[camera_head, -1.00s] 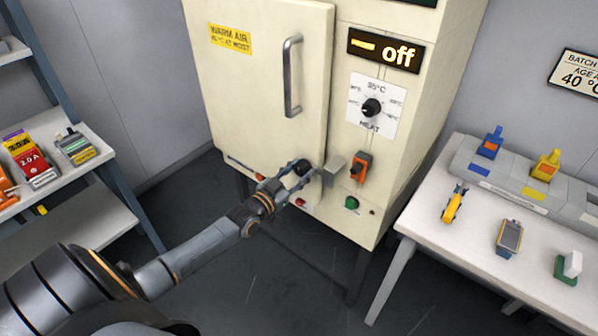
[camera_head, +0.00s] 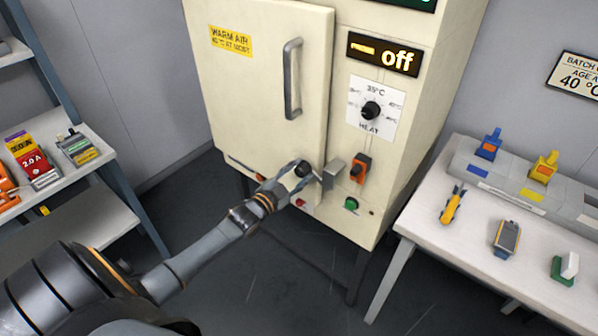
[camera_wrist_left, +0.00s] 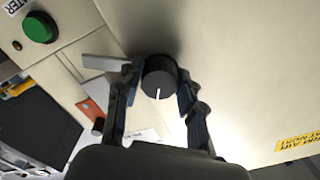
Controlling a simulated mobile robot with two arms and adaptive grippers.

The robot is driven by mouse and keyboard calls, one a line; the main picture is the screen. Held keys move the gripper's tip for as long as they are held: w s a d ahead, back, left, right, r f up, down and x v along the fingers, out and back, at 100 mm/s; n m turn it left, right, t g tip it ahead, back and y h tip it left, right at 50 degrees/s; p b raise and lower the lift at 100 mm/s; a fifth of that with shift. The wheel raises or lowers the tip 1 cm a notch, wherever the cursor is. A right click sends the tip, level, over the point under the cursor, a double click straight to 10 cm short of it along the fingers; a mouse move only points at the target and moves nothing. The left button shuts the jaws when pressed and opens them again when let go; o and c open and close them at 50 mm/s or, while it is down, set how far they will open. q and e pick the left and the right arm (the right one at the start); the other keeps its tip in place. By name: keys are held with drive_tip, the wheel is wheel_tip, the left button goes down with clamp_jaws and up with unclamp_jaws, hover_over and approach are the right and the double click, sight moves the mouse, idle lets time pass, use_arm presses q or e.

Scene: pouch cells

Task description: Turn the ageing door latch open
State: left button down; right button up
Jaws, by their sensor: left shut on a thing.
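The door latch is a round black knob (camera_head: 303,170) low on the right side of the cream ageing cabinet door (camera_head: 265,110). A grey metal bracket (camera_head: 331,172) is just right of it. My left gripper (camera_head: 296,172) is shut on the knob, one finger on each side. In the left wrist view the black knob (camera_wrist_left: 159,77), with a white line on its face, sits between the fingers of my left gripper (camera_wrist_left: 158,88). The door looks closed. My right gripper is not in view.
The cabinet front has a vertical door handle (camera_head: 292,78), a heat dial (camera_head: 371,110), an orange switch (camera_head: 361,168) and a green button (camera_head: 351,203). A white table (camera_head: 420,215) with tools stands right, and shelves (camera_head: 90,215) stand left.

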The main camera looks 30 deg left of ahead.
use_arm(q)
drive_tip(key=m, duration=0.5)
drive_tip(key=shift+m+b, duration=0.3)
drive_tip(key=shift+m, duration=0.1)
drive_tip(key=m+b, duration=0.1)
drive_tip(key=m, duration=0.2)
drive_tip(key=shift+m+b, duration=0.45)
drive_tip(key=shift+m, duration=1.15)
drive_tip(key=c, duration=0.8)
unclamp_jaws()
drive_tip(key=s, duration=1.2)
drive_tip(key=shift+a, duration=0.45)
